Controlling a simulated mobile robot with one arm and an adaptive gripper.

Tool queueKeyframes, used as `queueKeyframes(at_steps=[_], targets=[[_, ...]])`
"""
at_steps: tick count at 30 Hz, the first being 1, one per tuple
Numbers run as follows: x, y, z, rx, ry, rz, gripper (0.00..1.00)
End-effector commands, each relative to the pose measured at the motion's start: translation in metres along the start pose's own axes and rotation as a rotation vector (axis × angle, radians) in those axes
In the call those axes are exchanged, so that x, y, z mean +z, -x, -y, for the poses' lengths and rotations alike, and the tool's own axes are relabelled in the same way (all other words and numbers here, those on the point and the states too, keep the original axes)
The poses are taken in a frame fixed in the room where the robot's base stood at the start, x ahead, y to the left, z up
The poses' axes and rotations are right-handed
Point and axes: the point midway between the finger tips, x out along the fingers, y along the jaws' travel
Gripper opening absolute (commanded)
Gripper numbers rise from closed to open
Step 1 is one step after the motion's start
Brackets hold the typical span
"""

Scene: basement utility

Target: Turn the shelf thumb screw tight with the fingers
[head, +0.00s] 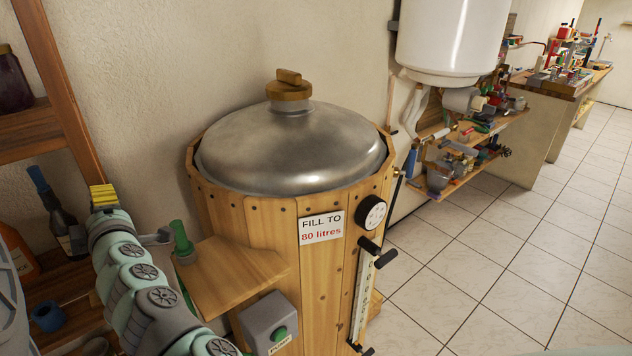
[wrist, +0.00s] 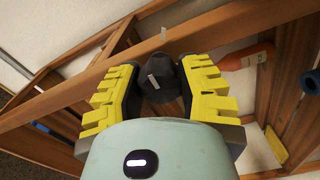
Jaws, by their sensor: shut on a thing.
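The shelf thumb screw (wrist: 168,72) is a black knob with a pale mark on its near face, seen in the wrist view against the wooden shelf frame (wrist: 225,33). A small pale mark also shows on the wood just above the knob. My gripper (wrist: 159,70) has its yellow-padded fingers on both sides of the knob and is shut on it. In the head view my gripper (head: 103,197) is at the left, by the wooden shelf (head: 62,75). The screw is hidden there.
A wooden barrel (head: 255,225) with a metal lid stands right of my arm, its side ledge (head: 235,275) close to the arm. Bottles (head: 62,220) stand on the shelf behind my gripper. An orange bottle (wrist: 245,58) is right of the fingers. Tiled floor (head: 500,260) is clear at the right.

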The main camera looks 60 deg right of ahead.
Motion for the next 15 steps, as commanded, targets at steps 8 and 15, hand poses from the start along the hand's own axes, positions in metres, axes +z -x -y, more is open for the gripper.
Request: queueKeyframes(at_steps=[8, 15], targets=[[0.0050, 0.0005, 0.0014, -0.002, -0.238, 0.014, 0.01], [0.0054, 0.0007, 0.0028, -0.003, -0.384, 0.016, 0.01]])
